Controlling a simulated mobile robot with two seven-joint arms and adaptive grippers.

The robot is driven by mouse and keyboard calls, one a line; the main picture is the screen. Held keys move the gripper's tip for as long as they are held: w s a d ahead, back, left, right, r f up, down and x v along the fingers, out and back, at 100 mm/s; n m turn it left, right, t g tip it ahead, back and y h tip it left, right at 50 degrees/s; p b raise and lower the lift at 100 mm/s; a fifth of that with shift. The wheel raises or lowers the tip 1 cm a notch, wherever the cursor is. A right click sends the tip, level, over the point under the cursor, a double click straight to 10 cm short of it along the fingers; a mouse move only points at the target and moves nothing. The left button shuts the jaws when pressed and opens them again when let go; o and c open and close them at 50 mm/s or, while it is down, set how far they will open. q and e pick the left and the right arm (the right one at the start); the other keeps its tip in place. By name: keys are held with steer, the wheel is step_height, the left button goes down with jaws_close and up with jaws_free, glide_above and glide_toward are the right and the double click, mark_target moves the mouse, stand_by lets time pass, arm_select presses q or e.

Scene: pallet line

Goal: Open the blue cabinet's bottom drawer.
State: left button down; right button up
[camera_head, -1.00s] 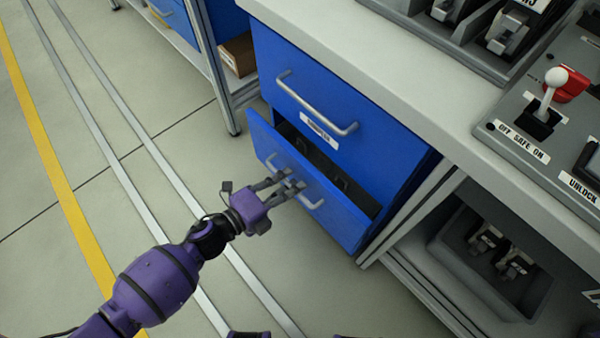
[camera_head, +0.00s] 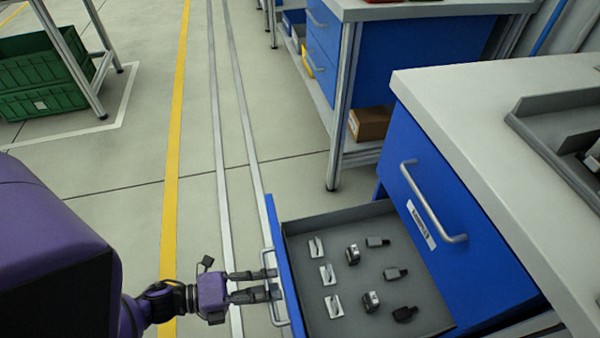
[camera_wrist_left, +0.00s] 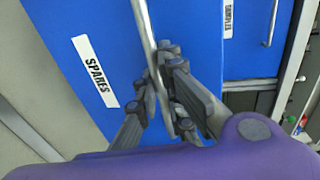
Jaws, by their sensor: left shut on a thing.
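The blue cabinet (camera_head: 455,215) stands at the right in the head view. Its bottom drawer (camera_head: 283,265) is pulled well out, and its grey inside shows several small metal and dark parts. The drawer's front also shows in the left wrist view, with a "SPARES" label (camera_wrist_left: 95,70). My left gripper (camera_head: 272,284) is at the drawer's bar handle (camera_head: 270,262), its fingers shut on the bar. The handle bar (camera_wrist_left: 146,35) runs between the fingers in the left wrist view (camera_wrist_left: 170,90). The top drawer's handle (camera_head: 432,205) is untouched and that drawer is shut. My right gripper is not in view.
A worktop (camera_head: 480,100) lies over the cabinet, with a grey tray (camera_head: 560,125) on it. Another blue cabinet bench (camera_head: 390,55) stands behind, with a cardboard box (camera_head: 370,123) on its shelf. Green crates (camera_head: 40,75) stand at the far left. Floor left of the drawer is open.

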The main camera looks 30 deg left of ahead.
arm_select(q)
steer(key=shift+f+v, duration=0.15)
steer(key=shift+v, duration=0.65)
steer(key=shift+f+v, duration=0.2)
steer(key=shift+v, duration=0.6)
steer(key=shift+a, duration=0.1)
steer(key=c, duration=2.1)
jaws_free()
steer(key=v, duration=1.2)
